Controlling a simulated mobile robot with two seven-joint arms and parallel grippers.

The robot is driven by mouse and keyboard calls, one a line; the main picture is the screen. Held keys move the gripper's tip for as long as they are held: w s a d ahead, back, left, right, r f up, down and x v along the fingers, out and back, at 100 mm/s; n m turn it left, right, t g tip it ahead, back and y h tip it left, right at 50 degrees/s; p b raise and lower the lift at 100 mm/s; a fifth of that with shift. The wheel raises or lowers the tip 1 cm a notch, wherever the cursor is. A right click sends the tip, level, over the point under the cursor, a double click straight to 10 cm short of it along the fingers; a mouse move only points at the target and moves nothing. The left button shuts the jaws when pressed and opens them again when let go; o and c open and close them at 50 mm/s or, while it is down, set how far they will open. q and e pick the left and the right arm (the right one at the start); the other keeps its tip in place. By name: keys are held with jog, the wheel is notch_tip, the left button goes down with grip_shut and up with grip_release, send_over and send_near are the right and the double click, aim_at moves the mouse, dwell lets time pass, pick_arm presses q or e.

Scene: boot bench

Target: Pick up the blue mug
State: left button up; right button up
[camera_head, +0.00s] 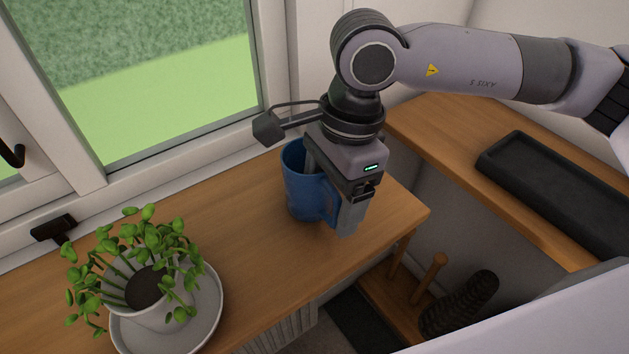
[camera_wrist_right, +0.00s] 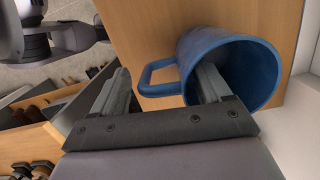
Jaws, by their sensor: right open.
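The blue mug (camera_head: 297,188) stands upright on the wooden sill by the window. It also shows in the right wrist view (camera_wrist_right: 262,72), with its open mouth toward the camera and its handle to the left. My right gripper (camera_head: 333,195) points down over the mug's right side, open. In the right wrist view, the jaws (camera_wrist_right: 163,74) stand either side of the handle. One finger overlaps the mug's mouth and seems to be inside the rim; the other is outside, beyond the handle. Contact cannot be told. My left gripper is not in view.
A potted plant (camera_head: 146,288) stands on a white saucer (camera_head: 213,304) at the left of the sill. A black tray (camera_head: 560,190) lies on the wooden bench at right. A dark ribbed object (camera_head: 460,304) is below. The sill between plant and mug is clear.

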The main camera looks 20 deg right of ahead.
jog(key=shift+a+f, duration=0.2)
jog(key=shift+f, duration=0.7)
jog(key=shift+r, duration=0.1)
grip_shut()
jog(key=shift+r, duration=0.2)
notch_tip(320, 180, up, 20)
jog(key=b, duration=0.1)
jog(key=shift+f, duration=0.25)
dwell(3.2)
